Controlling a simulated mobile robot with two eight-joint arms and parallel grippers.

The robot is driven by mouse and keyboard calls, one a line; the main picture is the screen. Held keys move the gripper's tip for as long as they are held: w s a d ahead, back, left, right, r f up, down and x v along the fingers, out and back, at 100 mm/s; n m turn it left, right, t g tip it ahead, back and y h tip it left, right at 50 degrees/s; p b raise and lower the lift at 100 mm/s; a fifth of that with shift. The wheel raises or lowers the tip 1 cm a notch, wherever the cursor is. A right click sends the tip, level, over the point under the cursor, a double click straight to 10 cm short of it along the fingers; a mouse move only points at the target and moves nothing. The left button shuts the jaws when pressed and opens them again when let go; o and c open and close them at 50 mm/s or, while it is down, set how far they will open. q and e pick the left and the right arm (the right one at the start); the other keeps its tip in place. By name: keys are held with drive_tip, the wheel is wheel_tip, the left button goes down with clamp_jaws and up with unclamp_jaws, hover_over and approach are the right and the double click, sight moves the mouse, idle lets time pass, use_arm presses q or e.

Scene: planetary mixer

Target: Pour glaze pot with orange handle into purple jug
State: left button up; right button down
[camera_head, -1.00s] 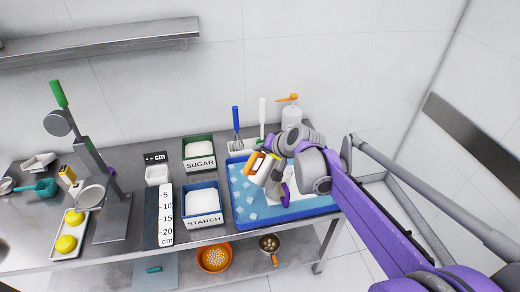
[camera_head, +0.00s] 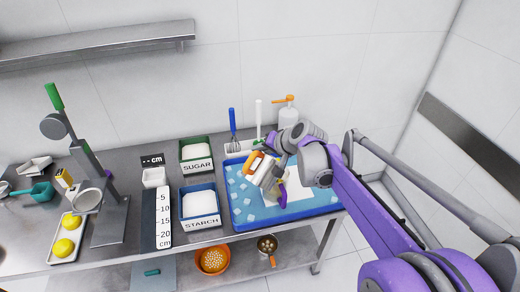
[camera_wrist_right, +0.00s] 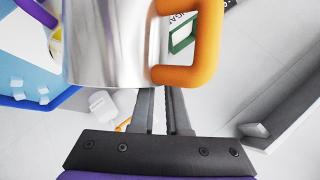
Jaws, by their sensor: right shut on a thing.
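The glaze pot is a shiny metal pot (camera_head: 265,175) with an orange handle (camera_head: 254,162). My right gripper (camera_head: 273,157) is shut on it and holds it tilted above the blue tray (camera_head: 243,212). In the right wrist view the pot (camera_wrist_right: 108,40) fills the upper left, its orange handle (camera_wrist_right: 205,45) just beyond my fingers (camera_wrist_right: 160,108). The purple jug (camera_head: 282,198) is mostly hidden below and beside the pot. Its purple rim (camera_wrist_right: 36,12) shows at the wrist view's upper left, with yellow beside it. My left gripper is out of view.
Pale cubes lie in the blue tray. Sugar (camera_head: 196,152) and starch (camera_head: 202,203) bins stand left of it. A pump bottle (camera_head: 288,116) and upright utensils (camera_head: 233,125) are behind. A lever press (camera_head: 88,165) stands farther left. An orange colander (camera_head: 212,260) is on the lower shelf.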

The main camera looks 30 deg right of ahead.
drive_tip(key=shift+w+d+f+m+y, duration=0.1)
drive_tip(key=shift+w+d+m+y, duration=0.2)
drive_tip(key=shift+d+y, duration=0.25)
drive_tip(key=shift+s, duration=0.1)
drive_tip(key=shift+d+f+m+g+y, duration=0.25)
drive_tip(key=shift+d+m+g+y, duration=0.05)
drive_tip(key=shift+d+y, duration=0.15)
idle(0.3)
drive_tip(key=shift+w+d+r+m+y, duration=0.1)
drive_tip(key=shift+w+d+m+y, duration=0.3)
drive_tip(key=shift+d+y, duration=0.2)
drive_tip(key=shift+w+d+r+m+g+y, duration=0.15)
drive_tip(key=shift+d+m+g+y, duration=0.15)
drive_tip(key=shift+d+y, duration=0.15)
